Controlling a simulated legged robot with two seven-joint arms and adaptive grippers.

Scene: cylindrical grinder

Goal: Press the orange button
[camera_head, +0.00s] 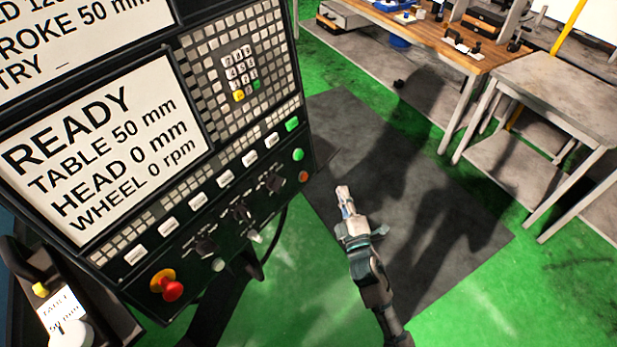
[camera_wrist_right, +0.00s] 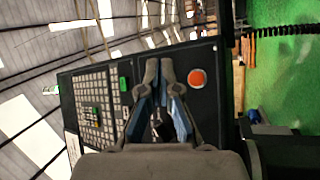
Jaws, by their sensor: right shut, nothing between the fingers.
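The orange button (camera_head: 304,176) is a small round button at the lower right corner of the black control panel, below a round green button (camera_head: 298,154). In the right wrist view the orange button (camera_wrist_right: 197,78) shows large and unobstructed, right of the fingertips. My right gripper (camera_head: 342,190) is shut and empty, in front of the panel and to the right of the button in the head view. Its closed fingers (camera_wrist_right: 159,67) also show in the right wrist view, pointing toward the panel. They look apart from the button. My left gripper is not in view.
The panel has a READY screen (camera_head: 105,150), a keypad (camera_head: 241,72), several knobs and a red emergency stop (camera_head: 172,290). A wooden workbench (camera_head: 440,35) and a grey table (camera_head: 560,95) stand at the upper right. The floor around my right arm is clear.

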